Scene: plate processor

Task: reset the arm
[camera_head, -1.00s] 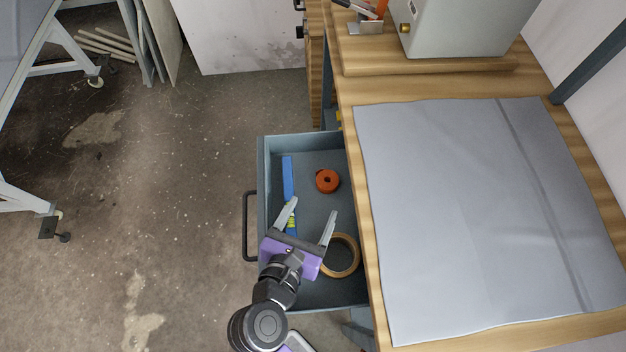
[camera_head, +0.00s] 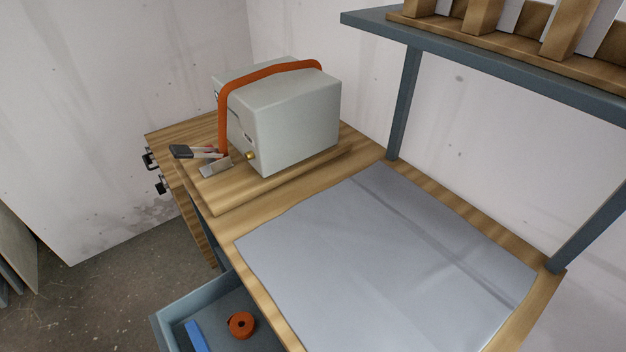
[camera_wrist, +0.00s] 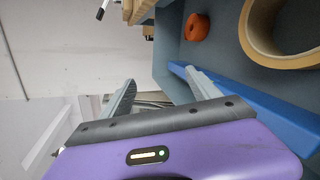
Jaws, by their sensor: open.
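My gripper (camera_wrist: 165,98) shows in the wrist view as a purple body with two grey fingers spread apart. Nothing is between the fingers. My gripper is out of frame in the head view. Near it in the wrist view are a blue bar (camera_wrist: 262,104), an orange roll (camera_wrist: 197,27) and a large tan tape ring (camera_wrist: 262,38) in the open drawer. The head view shows the blue bar (camera_head: 196,337) and the orange roll (camera_head: 241,325) in the drawer (camera_head: 172,307) at the bottom.
A wooden workbench (camera_head: 222,204) carries a grey sheet (camera_head: 385,265) and a grey box-shaped machine (camera_head: 285,120) with an orange strap. A shelf (camera_head: 480,62) on posts stands above the bench at right. Open floor (camera_head: 95,300) lies left of the drawer.

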